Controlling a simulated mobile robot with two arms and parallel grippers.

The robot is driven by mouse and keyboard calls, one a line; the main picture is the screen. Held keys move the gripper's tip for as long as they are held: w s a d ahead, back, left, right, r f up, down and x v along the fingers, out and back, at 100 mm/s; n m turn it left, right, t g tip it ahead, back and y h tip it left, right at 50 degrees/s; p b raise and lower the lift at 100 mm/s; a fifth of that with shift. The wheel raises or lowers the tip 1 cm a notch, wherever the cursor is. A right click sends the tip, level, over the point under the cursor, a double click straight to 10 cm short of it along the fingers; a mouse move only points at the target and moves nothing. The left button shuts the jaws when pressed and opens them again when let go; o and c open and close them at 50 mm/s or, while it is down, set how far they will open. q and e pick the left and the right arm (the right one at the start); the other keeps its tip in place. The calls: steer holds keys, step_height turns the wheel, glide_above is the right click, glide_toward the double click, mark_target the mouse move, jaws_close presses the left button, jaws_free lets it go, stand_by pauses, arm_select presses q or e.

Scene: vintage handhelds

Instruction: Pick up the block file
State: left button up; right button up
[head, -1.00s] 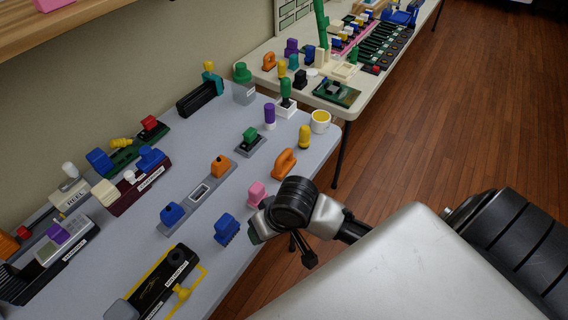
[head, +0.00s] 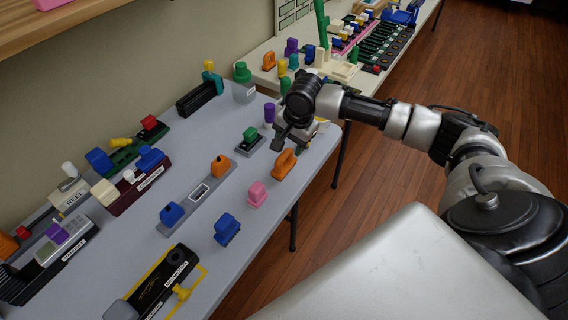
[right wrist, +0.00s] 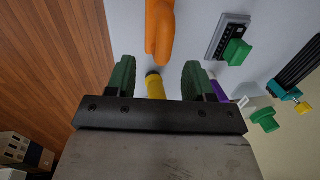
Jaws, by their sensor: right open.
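I cannot tell for sure which piece is the block file; the labels are too small to read. My right gripper (head: 294,140) is open above the right edge of the grey table, near the orange handle (head: 284,163). In the right wrist view its two green-padded fingers (right wrist: 158,78) are apart, with a yellow peg (right wrist: 155,86) showing between and beyond them. I cannot tell whether they touch it. The orange handle (right wrist: 159,30) lies beyond, and a purple peg (right wrist: 219,92) is to the right. In the head view my gripper mostly hides the yellow peg. My left gripper is not in view.
The grey table (head: 262,225) also holds a pink piece (head: 257,194), a blue brush-like piece (head: 227,229), a green-knobbed piece (head: 249,137) and several labelled devices. A second, cream table (head: 262,78) with many parts stands behind. Wooden floor lies to the right.

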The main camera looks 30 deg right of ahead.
mark_target(285, 152)
steer(key=f, duration=0.2)
steer(key=w+f, duration=0.1)
steer(key=f, duration=0.3)
steer(key=shift+w+a+f, duration=0.15)
steer(key=shift+w+a, duration=0.15)
steer(key=shift+a, duration=0.05)
steer(key=shift+c, duration=0.3)
jaws_close()
